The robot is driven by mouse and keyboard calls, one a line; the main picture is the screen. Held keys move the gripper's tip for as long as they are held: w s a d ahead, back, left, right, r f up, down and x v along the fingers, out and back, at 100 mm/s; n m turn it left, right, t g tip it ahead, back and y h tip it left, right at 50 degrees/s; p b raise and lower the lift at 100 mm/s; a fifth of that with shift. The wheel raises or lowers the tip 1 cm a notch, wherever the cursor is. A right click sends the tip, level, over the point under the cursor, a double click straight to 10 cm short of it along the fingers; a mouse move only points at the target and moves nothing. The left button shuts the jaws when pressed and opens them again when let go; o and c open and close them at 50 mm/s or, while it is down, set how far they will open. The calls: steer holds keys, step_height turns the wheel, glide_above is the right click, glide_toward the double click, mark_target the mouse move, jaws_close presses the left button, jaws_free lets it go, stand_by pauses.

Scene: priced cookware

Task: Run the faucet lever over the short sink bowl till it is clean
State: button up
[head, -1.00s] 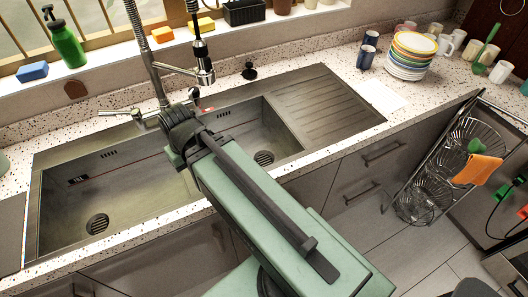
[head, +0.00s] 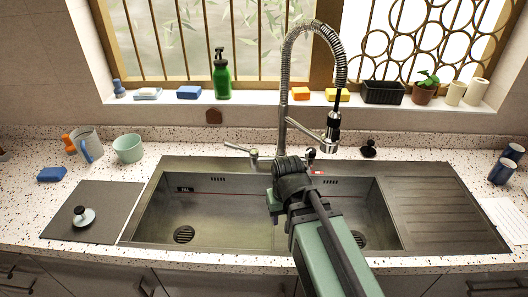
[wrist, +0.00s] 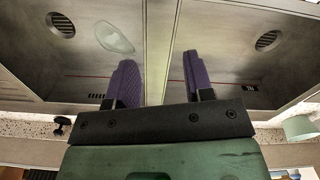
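The steel sink has a long left bowl (head: 205,215) and a shorter right bowl (head: 355,205), each with a round drain. A tall spring-neck faucet (head: 284,95) stands behind the divider; its spray head (head: 333,128) hangs over the back edge. A lever (head: 238,148) sticks out left at its base. My gripper (wrist: 157,80) is open and empty, its purple fingers apart near the divider (wrist: 158,45). The wrist picture is upside down, so the short bowl (wrist: 75,70) is on its left. A pale oval patch (wrist: 115,37) shows on that bowl's floor. The head view hides the fingertips.
A ribbed drainboard (head: 450,210) lies right of the sink. A grey board (head: 90,205) with a small knobbed object lies left. A black stopper-like knob (head: 369,148) stands behind the short bowl. A green bottle (head: 221,75) and sponges line the sill.

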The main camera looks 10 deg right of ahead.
steer(key=w+a+r+n+p, duration=0.1)
steer(key=w+a+r, duration=0.1)
steer(key=w, duration=0.6)
steer(key=w+a+r+n+p, duration=0.2)
steer(key=w+a, duration=0.2)
steer(key=w, duration=0.4)
steer(key=w+a+r+n+p, duration=0.2)
steer(key=w+a, duration=0.1)
steer(key=w, duration=0.5)
steer(key=shift+r+t, duration=0.4)
steer(key=n+t, duration=0.1)
steer(key=n, duration=0.7)
glide_above(227, 142)
steer(key=shift+s+a+r+h+p, duration=0.3)
steer(key=shift+a+r+p, duration=0.1)
steer(key=shift+n, duration=0.6)
steer(key=f+b, duration=0.7)
steer(key=w+d+f+b, duration=0.1)
steer(key=f+b, duration=0.2)
steer(key=shift+f+b, duration=0.4)
steer(key=shift+r, duration=0.1)
steer(key=shift+c, duration=0.4)
